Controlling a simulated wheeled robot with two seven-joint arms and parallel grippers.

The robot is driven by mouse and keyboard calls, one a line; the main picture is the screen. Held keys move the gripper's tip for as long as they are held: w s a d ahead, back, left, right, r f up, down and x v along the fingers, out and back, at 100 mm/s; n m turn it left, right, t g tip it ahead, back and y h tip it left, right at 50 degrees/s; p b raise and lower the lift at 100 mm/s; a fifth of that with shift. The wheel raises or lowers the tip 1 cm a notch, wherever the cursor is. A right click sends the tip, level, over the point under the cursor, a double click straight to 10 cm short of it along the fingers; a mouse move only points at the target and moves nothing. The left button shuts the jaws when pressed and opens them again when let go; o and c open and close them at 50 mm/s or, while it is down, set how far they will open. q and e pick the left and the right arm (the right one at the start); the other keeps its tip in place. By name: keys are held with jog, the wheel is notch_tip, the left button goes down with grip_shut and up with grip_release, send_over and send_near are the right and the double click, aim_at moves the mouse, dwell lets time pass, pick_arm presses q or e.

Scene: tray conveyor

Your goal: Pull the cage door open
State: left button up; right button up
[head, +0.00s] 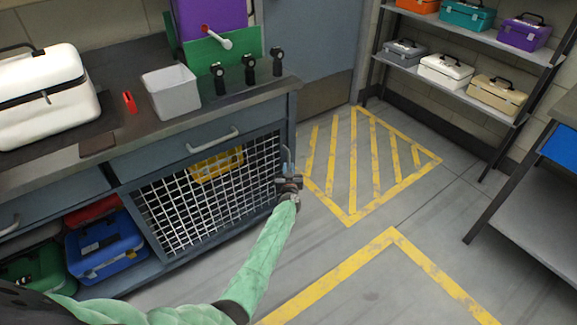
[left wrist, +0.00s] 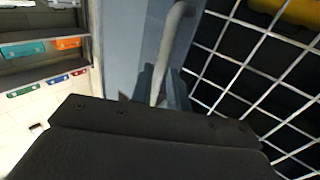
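The cage door (head: 165,208) is a white wire-mesh panel in the grey cabinet under the counter. In the head view it looks shut, lying in line with the cabinet front. Its handle (head: 286,160) is a grey upright bar at the right edge. My left gripper (head: 289,180) is at the handle's lower part. In the left wrist view the handle (left wrist: 172,40) runs down between the two fingers of my left gripper (left wrist: 161,85), which sit close on both sides of it; the mesh (left wrist: 245,70) is at the right. My right gripper is out of view.
A yellow case (head: 216,165) shows behind the mesh. A drawer with a bar handle (head: 212,140) is above the door. The floor (head: 330,240) right of the cabinet is clear, with yellow markings.

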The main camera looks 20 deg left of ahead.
aim_at(288, 164)
pick_arm(q)
jog(key=shift+b+x, duration=0.3)
jog(key=shift+x, duration=1.25)
grip_shut()
